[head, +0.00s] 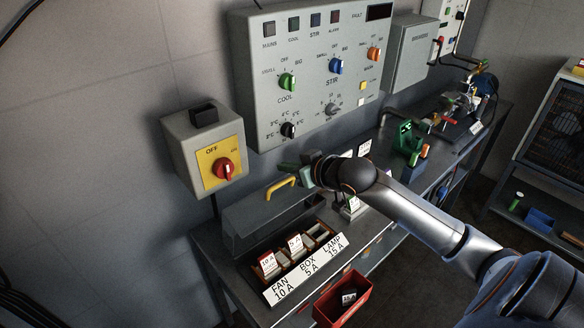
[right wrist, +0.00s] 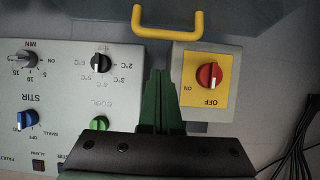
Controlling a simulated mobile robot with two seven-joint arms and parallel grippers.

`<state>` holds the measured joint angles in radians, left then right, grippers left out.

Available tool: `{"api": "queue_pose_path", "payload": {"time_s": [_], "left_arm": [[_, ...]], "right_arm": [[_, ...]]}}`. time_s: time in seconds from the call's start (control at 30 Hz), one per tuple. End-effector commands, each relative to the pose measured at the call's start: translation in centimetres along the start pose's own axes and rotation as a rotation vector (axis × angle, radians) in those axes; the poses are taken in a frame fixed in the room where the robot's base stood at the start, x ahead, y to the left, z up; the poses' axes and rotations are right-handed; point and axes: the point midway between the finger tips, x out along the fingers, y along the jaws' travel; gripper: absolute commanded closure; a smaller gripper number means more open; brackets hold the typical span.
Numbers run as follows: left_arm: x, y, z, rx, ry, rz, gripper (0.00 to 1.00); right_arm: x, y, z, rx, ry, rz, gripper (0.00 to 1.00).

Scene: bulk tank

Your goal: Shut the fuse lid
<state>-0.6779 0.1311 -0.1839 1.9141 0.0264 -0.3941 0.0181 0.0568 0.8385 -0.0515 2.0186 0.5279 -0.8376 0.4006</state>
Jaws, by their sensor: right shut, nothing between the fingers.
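The fuse box sits on the bench with its grey lid (head: 262,215) raised behind the fuses. A yellow handle (head: 281,187) is on the lid's upper edge; the handle also shows at the top of the right wrist view (right wrist: 168,26). In front are fuses with white tags (head: 296,243) in a holder, with a sign (head: 306,268) reading FAN, BOX and LAMP. My right gripper (head: 289,165) is shut and empty, just above and behind the handle, apart from it. Its green fingers (right wrist: 161,78) point toward the handle in the right wrist view. My left gripper is not in view.
A grey control panel (head: 303,100) with knobs hangs on the wall behind my gripper. A switch box with a red knob (head: 223,169) is at its left. A red bin (head: 343,298) is at the bench's front. Green and metal fittings (head: 408,143) stand farther right.

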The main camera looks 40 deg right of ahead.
Motion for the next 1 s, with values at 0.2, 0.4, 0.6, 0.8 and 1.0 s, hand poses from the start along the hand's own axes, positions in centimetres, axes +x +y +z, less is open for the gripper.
{"api": "queue_pose_path", "payload": {"time_s": [0.2, 0.4, 0.6, 0.8, 1.0], "left_arm": [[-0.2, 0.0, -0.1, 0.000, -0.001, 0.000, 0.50], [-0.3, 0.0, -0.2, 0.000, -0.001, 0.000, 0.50], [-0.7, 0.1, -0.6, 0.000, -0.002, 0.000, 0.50], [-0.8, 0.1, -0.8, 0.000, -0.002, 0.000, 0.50], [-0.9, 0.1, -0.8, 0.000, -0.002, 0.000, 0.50]], "right_arm": [[3.6, -0.1, -0.1, 0.001, 0.001, -0.001, 1.00], [5.8, -0.1, 0.1, -0.001, -0.001, -0.001, 1.00], [4.3, -0.1, 1.9, -0.003, -0.004, 0.000, 1.00], [3.4, 0.0, 2.9, -0.001, -0.002, -0.001, 1.00], [3.2, -0.1, 3.2, -0.002, 0.000, -0.001, 1.00]]}}
